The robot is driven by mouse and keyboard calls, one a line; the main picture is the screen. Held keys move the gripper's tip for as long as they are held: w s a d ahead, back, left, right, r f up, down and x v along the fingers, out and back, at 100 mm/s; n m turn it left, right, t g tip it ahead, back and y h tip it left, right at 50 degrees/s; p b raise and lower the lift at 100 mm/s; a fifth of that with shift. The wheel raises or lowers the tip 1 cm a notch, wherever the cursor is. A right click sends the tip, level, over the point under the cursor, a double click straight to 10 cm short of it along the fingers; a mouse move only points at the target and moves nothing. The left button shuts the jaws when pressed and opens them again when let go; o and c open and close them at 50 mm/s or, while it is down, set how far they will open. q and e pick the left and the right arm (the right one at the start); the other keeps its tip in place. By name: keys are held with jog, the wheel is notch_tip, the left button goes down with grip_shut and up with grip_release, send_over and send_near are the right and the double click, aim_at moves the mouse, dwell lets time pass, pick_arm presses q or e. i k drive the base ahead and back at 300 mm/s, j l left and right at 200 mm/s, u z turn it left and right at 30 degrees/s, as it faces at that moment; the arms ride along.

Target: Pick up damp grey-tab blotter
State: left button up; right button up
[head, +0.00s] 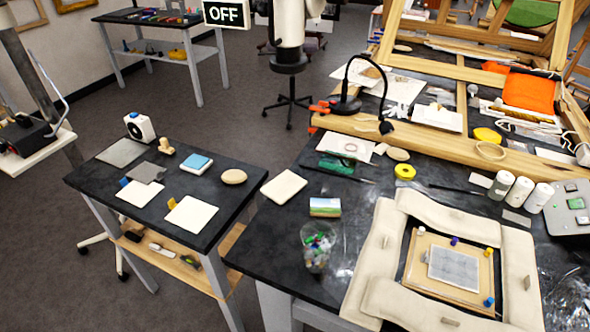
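No tab that is clearly grey can be made out, so I cannot tell which sheet is the damp grey-tab blotter. A translucent grey sheet (453,269) lies on a wooden board (420,270) inside a padded cream frame (388,245) on the right-hand table. On the small left table lie a white blotter with a blue tab (141,193), a white blotter with a yellow tab (191,216) and a crumpled grey cloth-like piece (147,173). Neither of my grippers is in view.
A white pad (284,187) lies near the left edge of the large black table (265,245). A clear cup of coloured pieces (317,245) stands near its front. A desk lamp (346,104) and several white bottles (520,192) stand farther back. A floor gap separates the tables' far parts.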

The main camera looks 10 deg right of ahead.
aim_at(445, 264)
jog(key=z, duration=1.55)
jog(key=k+j, duration=0.15)
jog(key=j, duration=0.25)
jog(key=k+j+u, duration=0.15)
jog(key=j, duration=0.25)
jog(key=k+j, duration=0.15)
jog(key=j, duration=0.25)
jog(key=k+j+u, duration=0.1)
jog(key=j, duration=0.35)
